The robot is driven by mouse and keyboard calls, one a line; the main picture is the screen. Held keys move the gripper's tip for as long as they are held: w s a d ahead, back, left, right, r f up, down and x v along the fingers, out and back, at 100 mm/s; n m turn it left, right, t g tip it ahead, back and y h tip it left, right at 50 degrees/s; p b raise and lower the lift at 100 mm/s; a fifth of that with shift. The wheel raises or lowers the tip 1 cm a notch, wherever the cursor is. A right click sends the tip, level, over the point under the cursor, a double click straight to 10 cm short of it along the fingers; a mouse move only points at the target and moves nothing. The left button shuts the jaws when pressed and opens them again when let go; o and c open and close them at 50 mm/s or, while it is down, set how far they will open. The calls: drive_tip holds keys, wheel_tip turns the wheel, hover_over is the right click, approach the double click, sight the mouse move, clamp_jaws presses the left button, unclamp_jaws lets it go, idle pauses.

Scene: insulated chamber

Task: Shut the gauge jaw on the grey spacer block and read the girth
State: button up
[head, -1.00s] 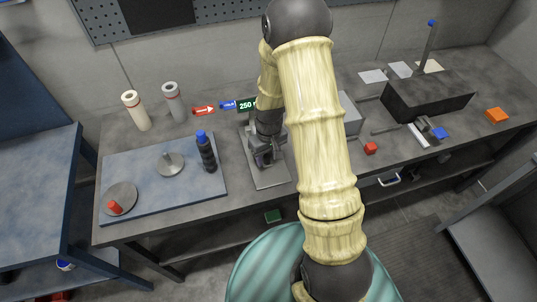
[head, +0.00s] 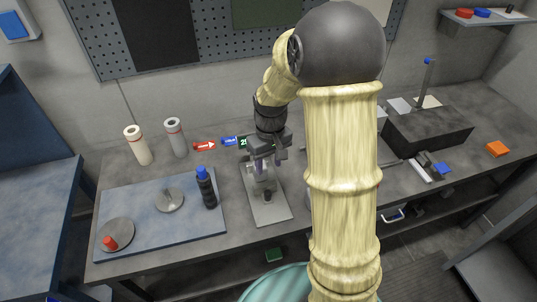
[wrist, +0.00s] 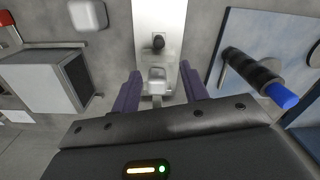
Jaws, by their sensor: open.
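The gauge is a pale metal plate (head: 270,212) on the bench, with a light grey blocky part (wrist: 157,82) and a small black knob (wrist: 158,42) on it. I cannot tell whether this grey part is the spacer block or part of the gauge jaw. My gripper (head: 268,166) is open above the gauge, pointing down. In the wrist view, its purple fingers (wrist: 160,80) stand on either side of the grey part, with gaps showing. A green readout or sign (head: 244,142) is partly hidden behind my gripper, and its figures cannot be read.
A grey box (wrist: 45,80) and a pale rounded block (wrist: 88,14) lie on the other side. Two cylinders (head: 175,138) stand behind. My arm hides part of the bench.

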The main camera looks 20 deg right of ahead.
wheel_tip(320, 180, up, 3)
drive_tip(key=shift+d+r, duration=0.1)
drive_tip(key=shift+d, duration=0.05)
drive_tip(key=shift+s, duration=0.1)
idle(0.4)
drive_tip(key=s+m+t, duration=0.2)
drive_tip(key=s+m, duration=0.1)
drive_tip(key=s, duration=0.8)
drive_tip(key=shift+s+a+f+t, duration=0.25)
drive_tip(key=shift+s+t, duration=0.15)
